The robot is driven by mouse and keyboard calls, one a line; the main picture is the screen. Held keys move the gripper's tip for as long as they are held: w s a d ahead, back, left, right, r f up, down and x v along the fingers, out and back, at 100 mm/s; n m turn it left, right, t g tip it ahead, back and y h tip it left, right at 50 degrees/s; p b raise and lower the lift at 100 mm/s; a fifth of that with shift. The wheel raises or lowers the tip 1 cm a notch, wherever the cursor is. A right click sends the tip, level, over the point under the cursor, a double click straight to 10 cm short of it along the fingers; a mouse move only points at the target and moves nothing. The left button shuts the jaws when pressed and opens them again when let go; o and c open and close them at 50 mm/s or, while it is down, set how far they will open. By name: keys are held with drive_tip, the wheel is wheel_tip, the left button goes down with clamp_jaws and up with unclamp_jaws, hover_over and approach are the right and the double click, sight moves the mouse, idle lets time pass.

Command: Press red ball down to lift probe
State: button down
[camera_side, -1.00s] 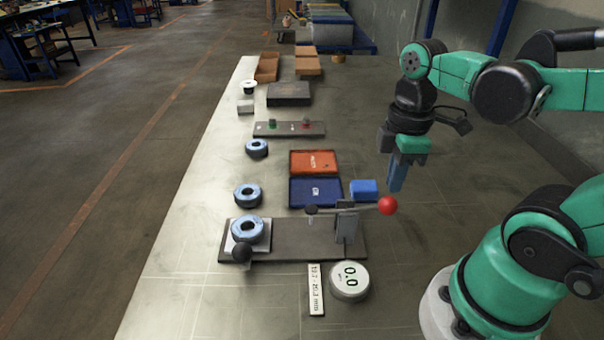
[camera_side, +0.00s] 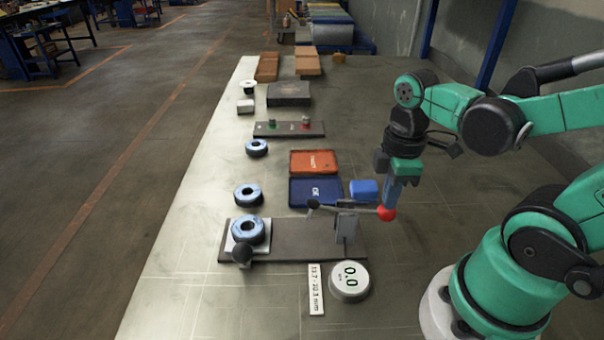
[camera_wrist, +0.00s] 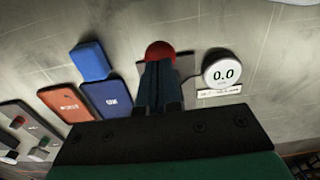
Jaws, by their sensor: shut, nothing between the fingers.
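The red ball (camera_side: 386,213) is on the right end of a lever on the gauge stand (camera_side: 290,240). My gripper (camera_side: 388,203) is shut and empty, pointing down, with its blue fingertips at the top of the ball; they appear to touch it. In the wrist view the red ball (camera_wrist: 160,50) shows just beyond the shut fingers (camera_wrist: 160,75). The lever's other end has a dark probe tip (camera_side: 312,205), raised above the base. A blue flap disc (camera_side: 248,230) lies on the pale plate at the stand's left end. The round gauge (camera_side: 349,280) reads 0.0.
A blue tray (camera_side: 316,190), an orange tray (camera_side: 314,162) and a blue block (camera_side: 364,190) are behind the stand. A button panel (camera_side: 289,129) is farther back.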

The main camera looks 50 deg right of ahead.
drive_tip(key=shift+f, duration=0.15)
wheel_tip(320, 180, up, 9)
idle(0.7)
